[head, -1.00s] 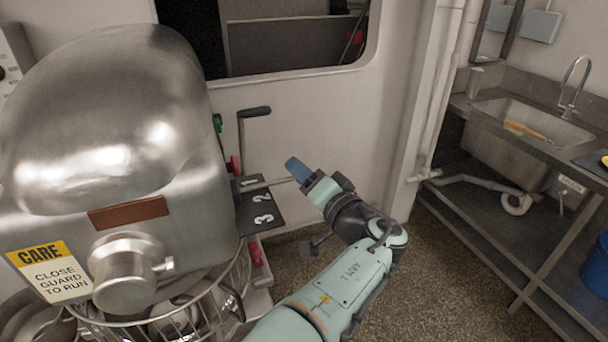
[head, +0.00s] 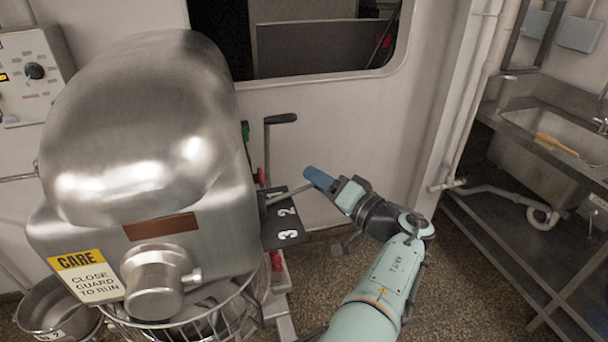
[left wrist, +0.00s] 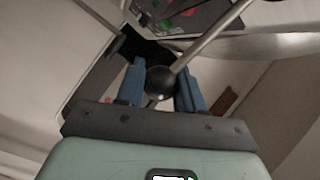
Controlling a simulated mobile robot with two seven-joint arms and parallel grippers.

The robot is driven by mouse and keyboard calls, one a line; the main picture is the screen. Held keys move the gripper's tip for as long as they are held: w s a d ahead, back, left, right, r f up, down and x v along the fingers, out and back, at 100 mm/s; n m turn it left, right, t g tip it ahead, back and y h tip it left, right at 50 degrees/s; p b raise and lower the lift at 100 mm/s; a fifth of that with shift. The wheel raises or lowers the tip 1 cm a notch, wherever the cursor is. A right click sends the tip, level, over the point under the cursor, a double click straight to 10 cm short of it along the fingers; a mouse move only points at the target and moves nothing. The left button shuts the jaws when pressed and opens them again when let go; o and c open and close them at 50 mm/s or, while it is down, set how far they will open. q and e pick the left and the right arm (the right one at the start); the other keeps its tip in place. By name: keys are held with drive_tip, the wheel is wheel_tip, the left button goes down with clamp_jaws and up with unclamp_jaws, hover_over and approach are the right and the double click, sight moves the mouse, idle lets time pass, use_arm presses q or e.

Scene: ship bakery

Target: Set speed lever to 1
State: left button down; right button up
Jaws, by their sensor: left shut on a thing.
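The speed lever is a thin metal rod (head: 290,193) rising from the side of the mixer beside a dark plate (head: 270,238) marked with numbers. The 2 and 3 read clearly; the rod lies at the upper end, by the 1. In the left wrist view the lever ends in a round black knob (left wrist: 160,82). My left gripper (head: 315,178) has its blue fingers closed around this knob; they also show on both sides of it in the left wrist view (left wrist: 161,88). In the head view the fingers hide the knob. My right gripper is out of view.
The steel mixer (head: 140,130) with its wire guard (head: 215,322) fills the left. A black-handled crank (head: 281,118) stands behind the plate. A control panel (head: 32,75) is on the far left wall. A sink bench (head: 545,140) stands right, with open floor between.

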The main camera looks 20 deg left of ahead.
use_arm(q)
drive_tip(key=shift+w+a+n+g+y+p, duration=0.35)
drive_tip(key=shift+a+n+g+p, duration=0.35)
drive_tip(key=shift+g+p, duration=0.3)
drive_tip(key=shift+w+a+n+g+y+p, duration=0.25)
drive_tip(key=shift+w+a+n+g+p, duration=0.15)
drive_tip(key=shift+a+n+g+p, duration=0.45)
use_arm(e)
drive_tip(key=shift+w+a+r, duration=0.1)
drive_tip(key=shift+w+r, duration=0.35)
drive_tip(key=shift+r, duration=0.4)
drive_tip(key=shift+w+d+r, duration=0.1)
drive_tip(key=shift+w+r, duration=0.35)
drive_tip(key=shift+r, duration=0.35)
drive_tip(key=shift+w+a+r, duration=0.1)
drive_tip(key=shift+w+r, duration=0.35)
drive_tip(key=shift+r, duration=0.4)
use_arm(q)
drive_tip(key=shift+d, duration=0.2)
drive_tip(key=c, duration=0.7)
unclamp_jaws()
drive_tip(key=shift+c, duration=0.2)
drive_tip(key=v, duration=1.3)
drive_tip(key=shift+d+p, duration=0.2)
drive_tip(key=shift+p, duration=0.1)
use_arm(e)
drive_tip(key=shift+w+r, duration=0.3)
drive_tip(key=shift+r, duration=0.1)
use_arm(q)
drive_tip(key=shift+w, duration=0.15)
